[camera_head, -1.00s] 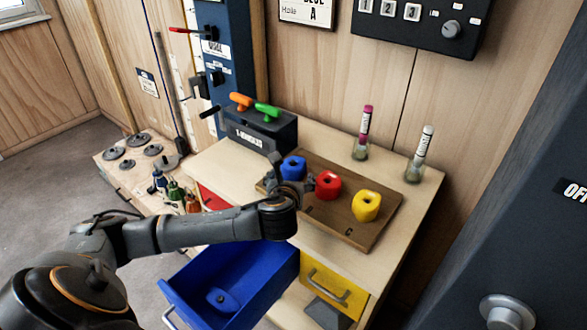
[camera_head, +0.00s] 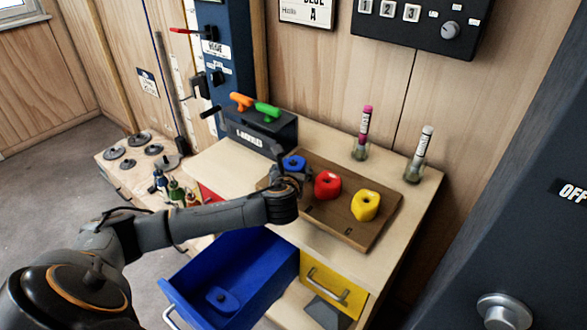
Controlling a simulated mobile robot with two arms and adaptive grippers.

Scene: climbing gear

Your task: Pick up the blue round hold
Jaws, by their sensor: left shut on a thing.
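The blue round hold (camera_head: 293,163) is at the far left end of the brown wooden board (camera_head: 372,232), partly hidden by my left gripper. My left gripper (camera_head: 294,176) is shut on it. I cannot tell whether the hold still touches the board. My right gripper is not in view.
A red hold (camera_head: 327,185) and a yellow hold (camera_head: 365,205) sit on the board. Below the arm, an open blue drawer (camera_head: 250,262) has another blue piece (camera_head: 222,300) in it. A grey box with orange and green handles (camera_head: 260,128) stands behind. Two tubes (camera_head: 362,135) stand at the back right.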

